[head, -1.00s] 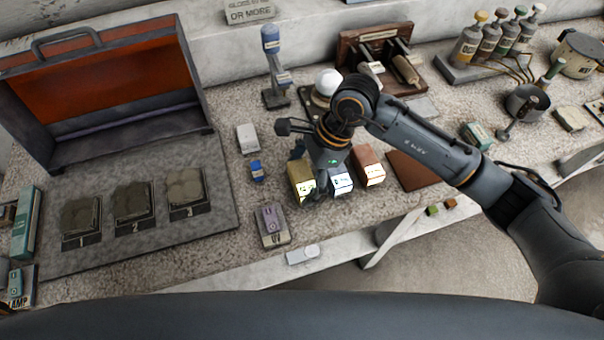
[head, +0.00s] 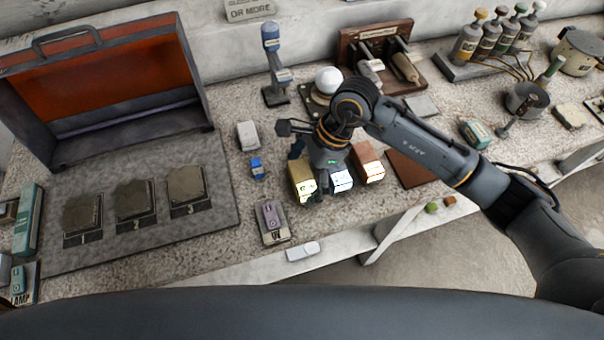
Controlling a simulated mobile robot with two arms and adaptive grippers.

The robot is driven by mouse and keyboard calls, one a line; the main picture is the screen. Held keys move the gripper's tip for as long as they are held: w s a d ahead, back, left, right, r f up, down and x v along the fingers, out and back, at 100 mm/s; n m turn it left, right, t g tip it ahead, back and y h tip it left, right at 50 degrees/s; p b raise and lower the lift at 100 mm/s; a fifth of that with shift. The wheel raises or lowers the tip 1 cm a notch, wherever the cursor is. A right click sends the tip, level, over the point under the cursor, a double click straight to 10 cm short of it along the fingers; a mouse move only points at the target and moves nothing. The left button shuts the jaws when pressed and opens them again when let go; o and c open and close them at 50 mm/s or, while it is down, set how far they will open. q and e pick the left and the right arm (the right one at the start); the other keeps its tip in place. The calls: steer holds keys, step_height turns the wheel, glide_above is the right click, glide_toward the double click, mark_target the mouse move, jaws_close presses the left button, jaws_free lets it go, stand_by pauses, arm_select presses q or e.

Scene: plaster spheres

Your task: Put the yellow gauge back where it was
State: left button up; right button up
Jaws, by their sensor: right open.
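The yellow gauge (head: 302,181), a small yellow block with a bright front face, stands on the speckled worktop at the left end of a row of three blocks. A silver-white block (head: 342,181) and a copper-brown block (head: 368,165) stand to its right. My right gripper (head: 318,189) is open, pointing down over the row beside the yellow gauge. Its fingers are dark and partly hidden, so I cannot tell whether they touch the gauge. My left gripper is not in view.
A grey board (head: 150,246) with numbered slabs lies at the left, before an open red-lined case (head: 110,85). A purple device (head: 271,217) and a small blue item (head: 257,168) are nearby. A white sphere (head: 328,80) stands behind my wrist. A brown mat (head: 412,170) lies right.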

steer(key=b+v, duration=0.3)
steer(key=v, duration=0.9)
